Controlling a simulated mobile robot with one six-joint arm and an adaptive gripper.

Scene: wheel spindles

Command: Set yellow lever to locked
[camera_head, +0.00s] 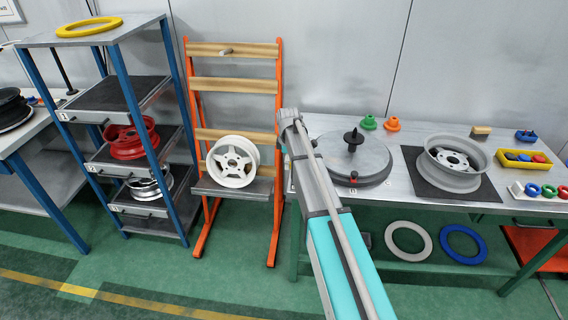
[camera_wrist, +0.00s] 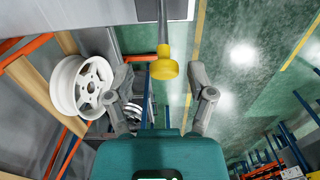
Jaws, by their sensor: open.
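The yellow lever shows in the wrist view as a round yellow knob (camera_wrist: 164,68) at the end of a grey rod that comes down from the top of the picture. My gripper (camera_wrist: 161,82) is open, with one finger to the left and one to the right of the knob. The knob is roughly centred between the fingertips, with visible gaps on both sides, and no contact shows. In the head view my arm covers the lever, and my fingers cannot be made out. The frames do not show whether the lever is locked.
A white wheel (camera_head: 233,160) rests on an orange rack left of my arm. The workbench (camera_head: 400,135) holds a dark spindle (camera_head: 354,139) on a round plate and a grey wheel (camera_head: 452,162) on a black mat. A blue shelf unit (camera_head: 124,75) stands further left.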

